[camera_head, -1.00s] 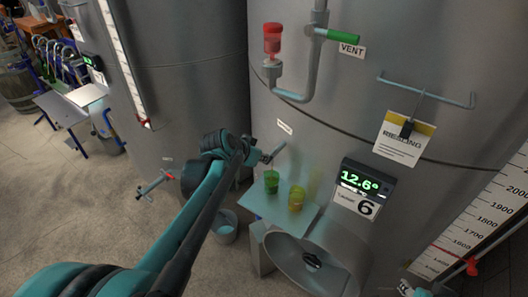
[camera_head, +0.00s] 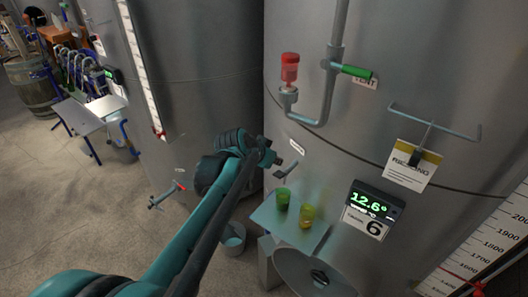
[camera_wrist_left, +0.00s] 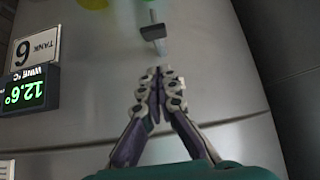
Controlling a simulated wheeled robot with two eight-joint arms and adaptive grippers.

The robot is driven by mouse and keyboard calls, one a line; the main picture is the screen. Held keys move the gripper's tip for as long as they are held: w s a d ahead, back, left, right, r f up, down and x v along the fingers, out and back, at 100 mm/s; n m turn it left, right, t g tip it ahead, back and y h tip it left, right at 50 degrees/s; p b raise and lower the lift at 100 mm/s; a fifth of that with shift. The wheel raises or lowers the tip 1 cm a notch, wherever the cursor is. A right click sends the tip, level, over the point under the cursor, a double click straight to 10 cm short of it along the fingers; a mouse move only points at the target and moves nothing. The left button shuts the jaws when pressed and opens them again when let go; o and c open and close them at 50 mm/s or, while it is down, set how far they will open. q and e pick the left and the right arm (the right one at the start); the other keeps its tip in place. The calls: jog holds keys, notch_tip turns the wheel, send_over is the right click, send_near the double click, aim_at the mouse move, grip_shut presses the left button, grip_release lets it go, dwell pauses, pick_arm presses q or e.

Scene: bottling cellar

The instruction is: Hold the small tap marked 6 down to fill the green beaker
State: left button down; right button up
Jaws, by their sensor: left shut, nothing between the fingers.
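The small tap (camera_head: 286,171) is a grey lever on the tank wall, left of the label reading 6 (camera_head: 366,222). In the left wrist view the tap (camera_wrist_left: 153,33) shows as a dark bar on a pale stem. The green beaker (camera_head: 283,199) stands on a pale shelf (camera_head: 267,218) below the tap. My left gripper (camera_head: 275,160) is mostly hidden by its own wrist in the head view. In the left wrist view the gripper (camera_wrist_left: 158,74) is shut and empty, its tips pointing at the tap with a small gap in the picture. My right gripper is out of view.
A yellow beaker (camera_head: 307,216) stands right of the green one on the shelf. A round hatch (camera_head: 312,277) lies below. A bucket (camera_head: 233,238) is on the floor left. A green-handled vent pipe (camera_head: 351,71) and a Riesling card holder (camera_head: 408,167) are above.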

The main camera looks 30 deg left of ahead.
pick_arm(q)
jog(key=v, duration=0.8)
jog(key=shift+r, duration=0.55)
jog(key=shift+w+d, duration=0.15)
jog(key=s+d+f+b, duration=0.4)
jog(key=f+b, duration=0.6)
jog(key=f, duration=0.4)
jog(key=s+d+f+g+b, duration=0.1)
jog(key=s+d+f+b, duration=0.3)
jog(key=f+b, duration=0.5)
jog(key=s+d+f+n+b, duration=0.1)
jog(key=s+d+f+b, duration=0.3)
jog(key=f+b, duration=0.6)
notch_tip(320, 180, down, 10)
jog(key=shift+s+d+f+g+y+b, duration=0.2)
jog(key=shift+s+d+g+y+b, duration=0.15)
jog(key=shift+d, duration=0.75)
